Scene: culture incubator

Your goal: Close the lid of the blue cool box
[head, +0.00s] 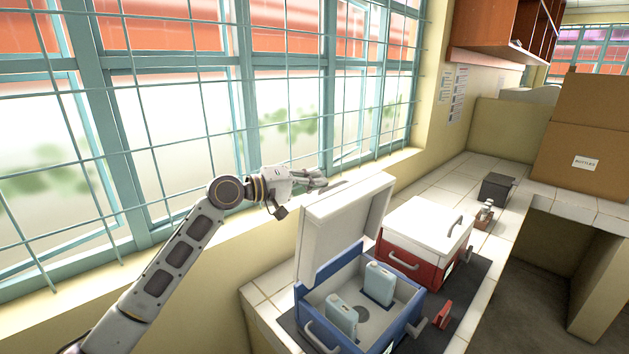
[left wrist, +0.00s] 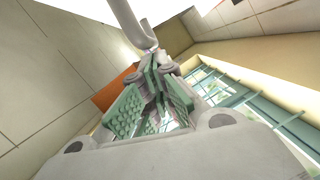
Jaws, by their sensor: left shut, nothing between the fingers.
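The blue cool box (head: 405,325) stands on the counter with its white lid (head: 340,228) raised, roughly upright and hinged on the window side. Two pale blue packs, one on the left (head: 341,318) and one on the right (head: 379,284), are inside the open box. My left gripper (head: 318,179) is shut and empty, near the lid's upper edge on the window side. I cannot tell if it touches the lid. In the left wrist view its green-padded fingers (left wrist: 155,100) are close together, with a pale curved bar (left wrist: 133,22) beyond them. My right gripper is not in view.
A red cool box (head: 424,232) with a shut white lid stands just behind the blue one. A dark small box (head: 497,189) and cardboard boxes (head: 583,150) are further back. The barred window (head: 190,130) runs close along my left arm.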

